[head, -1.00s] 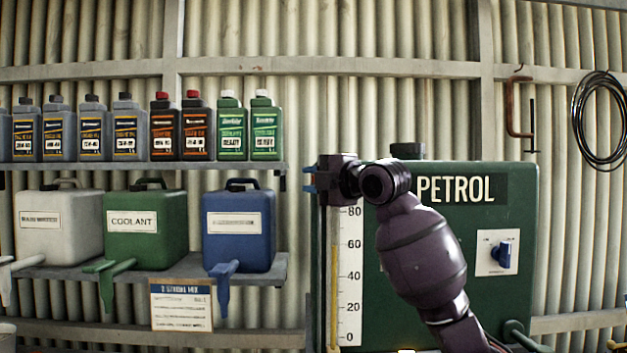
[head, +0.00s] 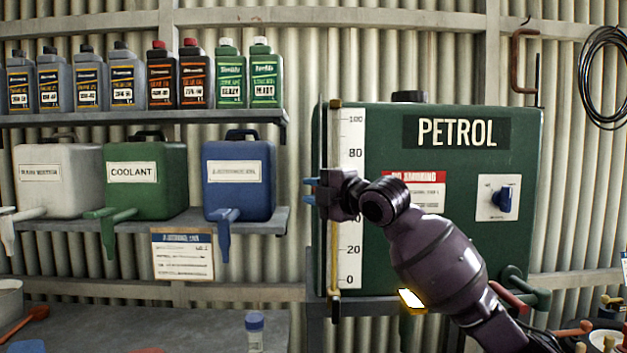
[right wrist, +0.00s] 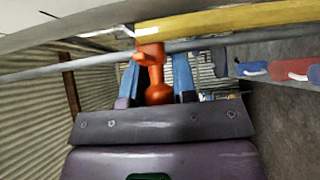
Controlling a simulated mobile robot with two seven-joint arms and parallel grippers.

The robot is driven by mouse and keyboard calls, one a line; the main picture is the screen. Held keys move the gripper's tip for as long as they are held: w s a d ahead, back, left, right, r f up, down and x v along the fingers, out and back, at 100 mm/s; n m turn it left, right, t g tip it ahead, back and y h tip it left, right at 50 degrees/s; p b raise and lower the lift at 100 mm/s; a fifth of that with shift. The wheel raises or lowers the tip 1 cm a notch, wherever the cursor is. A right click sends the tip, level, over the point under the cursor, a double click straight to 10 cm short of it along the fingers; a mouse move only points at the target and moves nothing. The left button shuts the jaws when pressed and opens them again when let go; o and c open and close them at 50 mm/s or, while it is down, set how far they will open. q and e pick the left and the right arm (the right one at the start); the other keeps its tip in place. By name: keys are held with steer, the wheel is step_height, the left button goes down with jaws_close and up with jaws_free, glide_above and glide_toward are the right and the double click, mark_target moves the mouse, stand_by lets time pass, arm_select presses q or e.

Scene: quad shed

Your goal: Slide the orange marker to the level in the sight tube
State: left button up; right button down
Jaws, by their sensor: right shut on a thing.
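The green PETROL tank (head: 470,232) has an upright sight tube (head: 334,258) on its left side beside a white scale (head: 350,274). Yellow liquid shows in the tube below my gripper. My right gripper (head: 311,190) is across the tube, at roughly the 60 height. In the right wrist view the orange marker (right wrist: 158,92) is between the blue fingers, which are shut on it. There the tube runs sideways, and the yellow liquid (right wrist: 235,21) ends close to the marker's head. In the head view my gripper hides the marker and the liquid's top. My left gripper is not in view.
Left of the tank are shelves with bottles (head: 122,80) and the white, green and blue jugs (head: 238,180) with spouts. A blue switch (head: 504,199) is on the tank's right. A bench (head: 120,325) lies below with a small blue-capped jar (head: 255,331).

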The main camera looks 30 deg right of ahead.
steer(key=c, duration=1.1)
jaws_free()
steer(key=shift+r, duration=0.1)
steer(key=shift+o, duration=1)
steer(key=shift+s+d, duration=0.15)
steer(key=shift+s, duration=0.35)
steer(key=b+v, duration=0.1)
steer(key=v, duration=0.8)
steer(key=shift+s, duration=0.45)
